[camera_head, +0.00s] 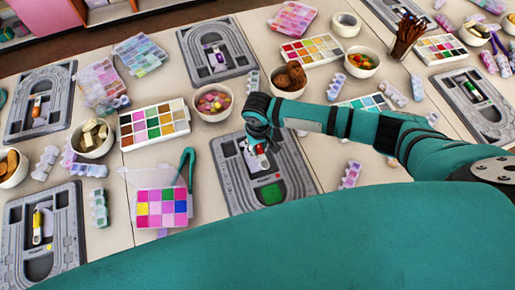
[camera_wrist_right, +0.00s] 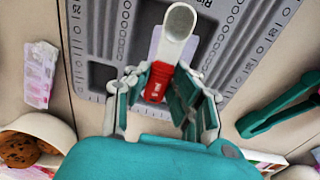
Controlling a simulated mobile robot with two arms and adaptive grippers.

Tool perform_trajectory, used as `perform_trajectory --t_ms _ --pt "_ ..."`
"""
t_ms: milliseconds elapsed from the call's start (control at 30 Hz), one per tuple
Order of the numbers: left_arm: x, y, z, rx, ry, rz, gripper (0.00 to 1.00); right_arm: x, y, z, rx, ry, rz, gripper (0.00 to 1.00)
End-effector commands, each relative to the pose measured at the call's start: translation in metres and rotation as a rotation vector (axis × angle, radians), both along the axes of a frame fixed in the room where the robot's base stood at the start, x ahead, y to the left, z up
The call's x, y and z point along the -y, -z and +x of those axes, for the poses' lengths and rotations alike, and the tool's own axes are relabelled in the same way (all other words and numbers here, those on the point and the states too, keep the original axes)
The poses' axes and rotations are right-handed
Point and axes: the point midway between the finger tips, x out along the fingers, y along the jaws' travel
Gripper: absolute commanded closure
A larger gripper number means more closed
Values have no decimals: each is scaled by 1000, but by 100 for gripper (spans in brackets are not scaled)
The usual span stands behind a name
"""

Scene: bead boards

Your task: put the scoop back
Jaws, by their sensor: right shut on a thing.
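The scoop (camera_wrist_right: 178,22) has a pale rounded end and a red handle; its red part (camera_head: 260,149) also shows in the head view. My right gripper (camera_wrist_right: 160,88) is shut on the red handle, with the pale end pointing away from me. It is over the grey bead board (camera_head: 239,196) in the middle of the table, which also fills the top of the wrist view (camera_wrist_right: 230,60). The board has grooves, scale marks and compartments; one holds green beads (camera_head: 268,193). A pale patch lies under the scoop. I cannot tell whether the scoop touches the board. My left gripper is not in view.
Teal tweezers (camera_head: 187,162) lie left of the board, near an open bead box (camera_head: 161,207). A bowl of pink pieces (camera_head: 212,101) and a bowl of brown cookies (camera_head: 289,78) stand behind. Other boards hold their own scoops. A pink bead strip (camera_head: 350,175) lies to the right.

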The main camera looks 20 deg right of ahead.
Motion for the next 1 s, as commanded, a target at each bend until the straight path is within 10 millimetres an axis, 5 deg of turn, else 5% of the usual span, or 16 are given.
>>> perform_trajectory --t_ms 400,900,933,1000 --pt "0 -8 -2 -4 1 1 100 -3 34 8 -1 1 -1 100" --pt "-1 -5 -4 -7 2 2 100 -4 43 7 -1 1 -1 100" --pt "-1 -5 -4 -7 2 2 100 -4 43 8 -1 1 -1 78" --pt "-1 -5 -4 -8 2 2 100 -3 43 8 0 1 -1 69"
